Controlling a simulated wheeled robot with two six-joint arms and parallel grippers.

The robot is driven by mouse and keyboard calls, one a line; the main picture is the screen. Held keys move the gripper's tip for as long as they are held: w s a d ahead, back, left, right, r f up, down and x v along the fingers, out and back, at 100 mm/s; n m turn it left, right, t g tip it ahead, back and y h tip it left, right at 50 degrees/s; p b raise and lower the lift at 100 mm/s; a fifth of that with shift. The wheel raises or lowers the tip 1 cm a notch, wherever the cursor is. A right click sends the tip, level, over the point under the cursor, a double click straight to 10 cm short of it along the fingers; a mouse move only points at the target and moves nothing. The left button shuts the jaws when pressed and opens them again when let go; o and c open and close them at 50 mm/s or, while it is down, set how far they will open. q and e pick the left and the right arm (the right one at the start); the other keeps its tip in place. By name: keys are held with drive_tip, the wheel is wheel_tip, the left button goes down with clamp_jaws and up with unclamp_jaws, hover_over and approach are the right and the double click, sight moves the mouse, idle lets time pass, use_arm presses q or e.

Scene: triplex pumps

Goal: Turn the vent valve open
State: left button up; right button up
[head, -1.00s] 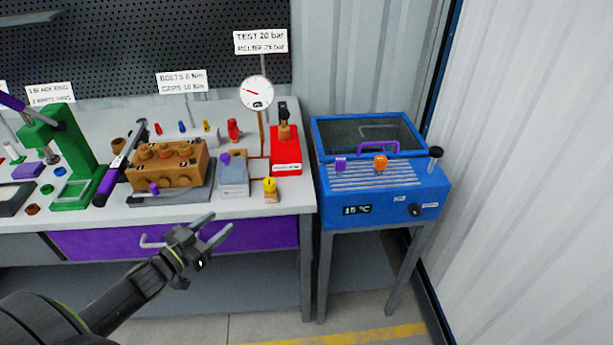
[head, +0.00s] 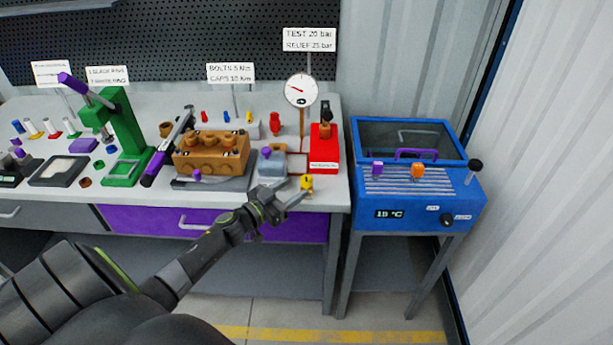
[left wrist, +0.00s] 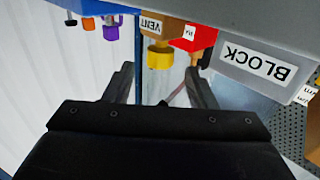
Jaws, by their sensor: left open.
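The vent valve is a yellow knob (head: 307,182) at the front right edge of the bench. In the left wrist view, the yellow knob (left wrist: 159,57) sits on a brown block labelled VENT (left wrist: 160,28), with the picture upside down. My left gripper (head: 297,187) is open just in front of the valve. In the left wrist view, the left gripper (left wrist: 164,80) has its fingers spread, with the knob between their lines and just beyond the tips. No contact shows. My right gripper is not in view.
A grey block (left wrist: 262,68) labelled BLOCK is close beside one finger. A red pump (head: 323,150) and a gauge (head: 301,91) stand behind the valve. A blue heated bath (head: 415,195) stands right of the bench. A brown pump body (head: 211,155) sits left.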

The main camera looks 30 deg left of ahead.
sight(302, 183)
use_arm(q)
drive_tip(key=x, duration=0.6)
drive_tip(key=shift+s, duration=0.1)
drive_tip(key=c, duration=1)
